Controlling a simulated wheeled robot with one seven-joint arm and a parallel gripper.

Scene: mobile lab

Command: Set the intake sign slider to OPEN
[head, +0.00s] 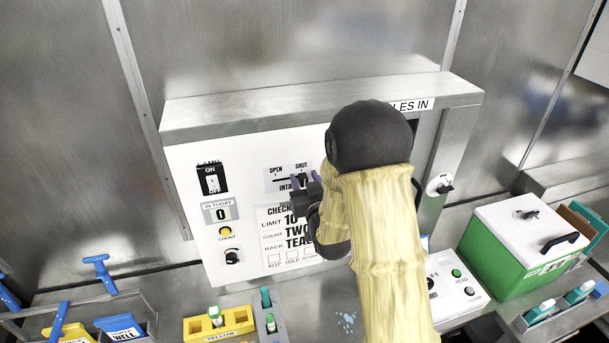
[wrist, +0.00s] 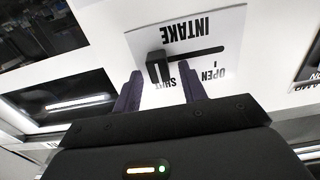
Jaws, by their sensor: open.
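The intake sign (head: 275,172) is a white plate on the upright panel, with OPEN on the left and SHUT on the right in the head view. It shows upside down in the wrist view (wrist: 225,45). The slider knob (wrist: 158,66) is a dark block at the SHUT end of its black slot (wrist: 205,52). My gripper (wrist: 160,85) is open, its purple fingertips in front of the plate on either side of the knob. I cannot tell whether they touch it. In the head view my gripper (head: 306,184) partly covers the sign's right and lower part.
The panel also carries an ON/OFF switch (head: 211,178), a counter (head: 221,212), a yellow button (head: 225,231) and a check notice (head: 280,235). A green box with a white lid (head: 525,235) stands at the right. Racks and a yellow holder (head: 215,323) stand below.

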